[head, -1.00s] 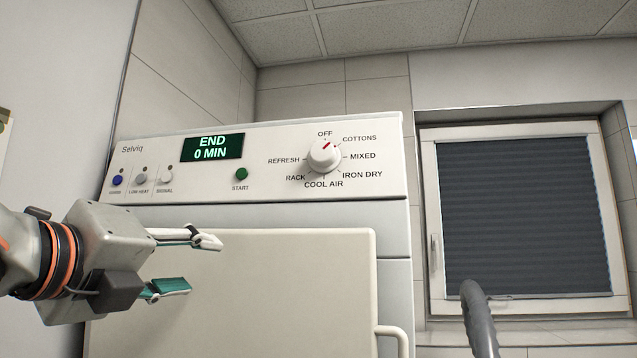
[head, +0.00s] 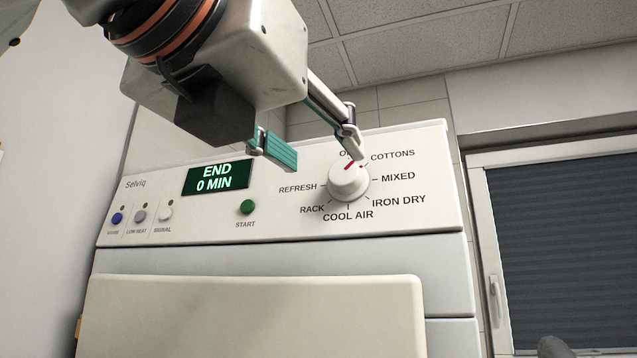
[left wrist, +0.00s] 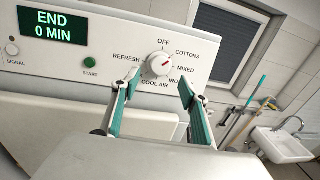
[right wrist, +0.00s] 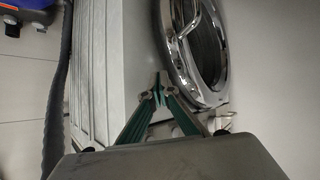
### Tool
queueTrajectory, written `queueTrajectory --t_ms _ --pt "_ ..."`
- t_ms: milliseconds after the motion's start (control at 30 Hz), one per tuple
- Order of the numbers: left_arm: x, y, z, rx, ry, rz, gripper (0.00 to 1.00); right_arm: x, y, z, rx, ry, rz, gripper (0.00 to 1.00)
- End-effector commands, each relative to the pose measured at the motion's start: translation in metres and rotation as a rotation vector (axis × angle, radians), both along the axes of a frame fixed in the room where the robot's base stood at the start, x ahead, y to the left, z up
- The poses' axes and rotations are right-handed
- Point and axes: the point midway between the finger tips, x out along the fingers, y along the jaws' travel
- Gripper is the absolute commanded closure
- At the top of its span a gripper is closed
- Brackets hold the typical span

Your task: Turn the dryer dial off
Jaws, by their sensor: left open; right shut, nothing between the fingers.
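The dryer dial (head: 348,182) is a round white knob on the white control panel (head: 260,225). Its red mark points up and right, on the COTTONS side of OFF; it also shows in the left wrist view (left wrist: 159,66). My left gripper (head: 313,152) is open and empty, above and in front of the dial. One finger partly covers the OFF label in the head view. In the left wrist view its fingers (left wrist: 153,92) lie below the dial, one to each side, not closed on it. My right gripper (right wrist: 160,82) is shut and empty, and out of the head view.
The display (head: 217,178) reads END 0 MIN. A green START button (head: 247,207) and several small buttons sit left of the dial. A machine with a chrome round door (right wrist: 190,50) is close to my right gripper. A sink (left wrist: 285,145) stands off to the right.

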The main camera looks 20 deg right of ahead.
Motion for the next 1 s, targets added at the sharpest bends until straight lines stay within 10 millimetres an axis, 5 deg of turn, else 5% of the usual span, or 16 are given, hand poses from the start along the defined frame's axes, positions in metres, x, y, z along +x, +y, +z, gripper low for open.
queueTrajectory --t_ms 333,733,767,900,1000 --pt "0.039 -0.032 0.0 -0.001 0.003 -0.002 0.56 0.0 0.001 0.009 0.002 0.0 -0.001 1.0" --pt "0.047 -0.038 0.0 -0.002 0.001 -0.001 0.56 0.002 0.0 0.011 0.001 -0.003 -0.002 1.0" --pt "0.047 -0.038 0.0 -0.002 0.001 -0.001 0.58 0.002 0.0 0.011 0.0 -0.003 -0.003 1.0" --pt "0.047 -0.038 0.0 -0.002 0.001 0.0 0.94 0.002 -0.001 0.011 -0.001 -0.004 -0.002 1.0" --pt "0.047 -0.038 0.0 -0.002 0.0 0.0 0.94 0.002 -0.001 0.011 -0.001 -0.005 -0.001 1.0"
